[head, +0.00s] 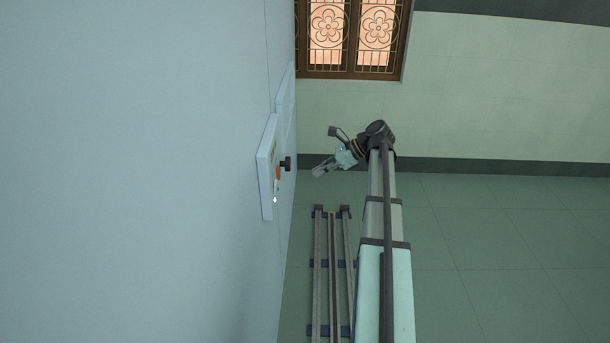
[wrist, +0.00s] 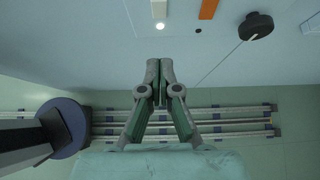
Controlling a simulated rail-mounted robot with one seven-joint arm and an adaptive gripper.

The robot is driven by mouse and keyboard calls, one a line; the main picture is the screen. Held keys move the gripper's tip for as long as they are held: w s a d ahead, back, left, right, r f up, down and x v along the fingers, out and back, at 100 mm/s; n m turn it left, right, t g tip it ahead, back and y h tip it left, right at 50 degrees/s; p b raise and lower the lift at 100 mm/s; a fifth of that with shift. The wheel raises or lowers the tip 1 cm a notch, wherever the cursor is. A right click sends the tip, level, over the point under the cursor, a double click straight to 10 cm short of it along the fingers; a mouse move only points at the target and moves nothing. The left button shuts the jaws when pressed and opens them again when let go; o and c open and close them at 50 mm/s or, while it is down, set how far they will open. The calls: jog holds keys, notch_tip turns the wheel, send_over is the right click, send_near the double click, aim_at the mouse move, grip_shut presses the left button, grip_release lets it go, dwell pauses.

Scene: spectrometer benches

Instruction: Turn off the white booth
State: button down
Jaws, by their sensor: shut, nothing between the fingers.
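The white booth (head: 130,170) fills the left of the head view as a large pale wall. A raised control panel (head: 267,165) stands on it with a black knob (head: 286,163), an orange strip (head: 278,173) and a small lit white light (head: 275,200). In the wrist view the knob (wrist: 256,25) is at the upper right, the orange strip (wrist: 208,9) at the top, and the glowing light (wrist: 160,27) beyond my fingertips, below a whitish piece (wrist: 159,8) cut by the edge. My gripper (head: 316,173) is shut and empty, apart from the panel to its right; its fingers also show in the wrist view (wrist: 160,75).
Long metal rails (head: 332,270) run along the green floor beside the booth. A window with ornate grilles (head: 352,35) is in the far wall. The floor to the right (head: 510,240) is clear.

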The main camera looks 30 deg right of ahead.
aim_at(275, 187)
jog(key=a+r+p+x, duration=0.1)
jog(key=r+p+x, duration=0.1)
jog(key=x, duration=1)
jog(key=shift+w+a+p, duration=0.25)
jog(key=shift+w+p, duration=0.15)
jog(key=shift+p, duration=0.25)
jog(key=shift+r, duration=0.15)
jog(key=shift+r, duration=0.1)
jog(key=shift+w+a+p, duration=0.15)
jog(key=shift+a+p, duration=0.1)
jog(key=shift+p, duration=0.3)
jog(key=shift+r, duration=0.2)
